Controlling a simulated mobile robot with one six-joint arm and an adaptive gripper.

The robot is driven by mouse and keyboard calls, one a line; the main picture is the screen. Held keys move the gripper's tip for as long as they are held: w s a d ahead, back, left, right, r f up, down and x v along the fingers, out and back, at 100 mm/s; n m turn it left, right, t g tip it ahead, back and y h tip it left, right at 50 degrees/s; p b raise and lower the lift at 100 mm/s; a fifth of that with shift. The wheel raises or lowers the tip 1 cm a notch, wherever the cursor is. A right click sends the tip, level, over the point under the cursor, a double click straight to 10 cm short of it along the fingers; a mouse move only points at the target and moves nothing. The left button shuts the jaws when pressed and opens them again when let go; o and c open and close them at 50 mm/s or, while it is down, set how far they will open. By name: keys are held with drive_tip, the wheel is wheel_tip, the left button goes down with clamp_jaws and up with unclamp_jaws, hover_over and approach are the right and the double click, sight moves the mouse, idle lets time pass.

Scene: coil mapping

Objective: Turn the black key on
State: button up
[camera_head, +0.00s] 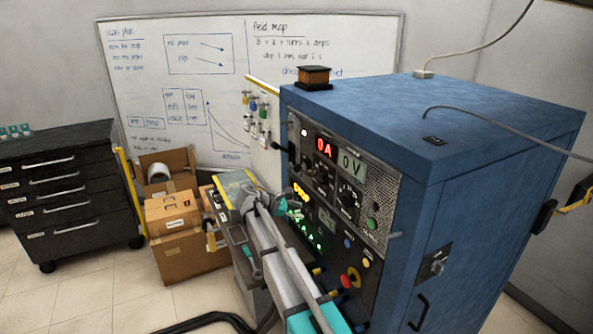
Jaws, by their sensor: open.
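A blue power cabinet (480,130) stands at the right with its dark control panel (375,190) facing left. The panel has a red display (324,147) reading 0A, a grey display (351,165) reading 0V, black knobs (347,201), and green and yellow lights. I cannot make out which part is the black key; a small lock-like fitting (438,265) sits on the cabinet's right side. My arm reaches up from the bottom. My gripper (291,199) is open in front of the panel's left part; its fingertips are small and partly hidden.
A red button with a yellow surround (351,278) is low on the panel. Left of my arm are cardboard boxes (180,255), with a black drawer cabinet (75,190) farther left. A whiteboard (180,60) hangs behind. A black cable (205,320) lies on the floor.

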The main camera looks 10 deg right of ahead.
sight(297, 167)
drive_tip(key=w+a+r+n+t+h, duration=0.3)
drive_tip(key=w+a+r+n, duration=0.3)
drive_tip(key=w+a+r, duration=0.2)
drive_tip(key=w+a+h, duration=0.1)
drive_tip(key=w+a, duration=0.1)
drive_tip(key=w, duration=0.1)
drive_tip(key=shift+w+a+n+h+b, duration=0.25)
drive_tip(key=shift+n+h+b, duration=0.05)
drive_tip(key=shift+h+b, duration=0.1)
drive_tip(key=shift+d+f, duration=0.1)
drive_tip(key=x, duration=1.3)
drive_tip(key=shift+w+d, duration=0.1)
drive_tip(key=shift+d, duration=0.25)
clamp_jaws()
